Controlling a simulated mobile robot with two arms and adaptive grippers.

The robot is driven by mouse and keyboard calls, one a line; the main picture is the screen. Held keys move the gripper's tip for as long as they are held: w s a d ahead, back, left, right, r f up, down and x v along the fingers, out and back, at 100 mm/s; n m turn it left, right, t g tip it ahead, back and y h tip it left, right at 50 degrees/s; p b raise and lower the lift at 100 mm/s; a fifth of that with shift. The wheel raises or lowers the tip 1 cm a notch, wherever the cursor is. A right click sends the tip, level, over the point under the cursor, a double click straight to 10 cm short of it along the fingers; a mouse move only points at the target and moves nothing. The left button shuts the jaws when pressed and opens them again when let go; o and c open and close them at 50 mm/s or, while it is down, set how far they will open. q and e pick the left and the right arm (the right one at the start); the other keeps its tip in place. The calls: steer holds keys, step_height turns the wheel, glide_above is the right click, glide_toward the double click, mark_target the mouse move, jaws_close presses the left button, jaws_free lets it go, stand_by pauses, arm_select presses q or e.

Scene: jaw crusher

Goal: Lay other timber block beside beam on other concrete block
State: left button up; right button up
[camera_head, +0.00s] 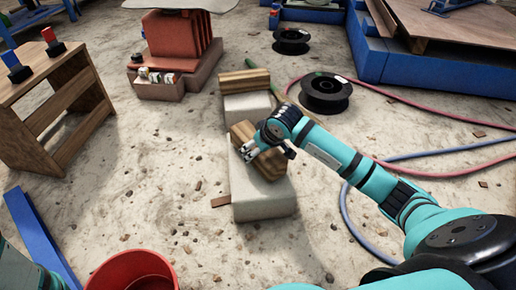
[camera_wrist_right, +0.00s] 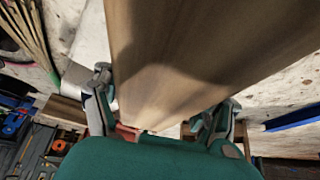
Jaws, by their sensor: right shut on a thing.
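A wooden timber block (camera_head: 268,172) is in my right gripper (camera_head: 264,150), over the near pale concrete block (camera_head: 264,207). I cannot tell whether the timber touches the concrete. In the right wrist view the timber (camera_wrist_right: 190,50) fills the space between the two fingers of the right gripper (camera_wrist_right: 163,105), which is shut on it. Another timber block (camera_head: 244,82) lies across the far concrete block (camera_head: 247,107). I cannot make out a separate beam for sure. My left gripper is out of view.
A wooden bench (camera_head: 50,112) stands at left and a blue bar (camera_head: 42,240) lies below it. A red bucket (camera_head: 132,272) is at the bottom. A black spool (camera_head: 325,92) and hoses (camera_head: 440,155) lie to the right. Sandy ground left of the concrete is mostly clear.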

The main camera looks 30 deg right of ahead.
steer(key=shift+f+b, duration=0.35)
steer(key=shift+f, duration=0.05)
steer(key=o, duration=1.7)
steer(key=shift+o, duration=0.5)
steer(key=shift+f, duration=0.15)
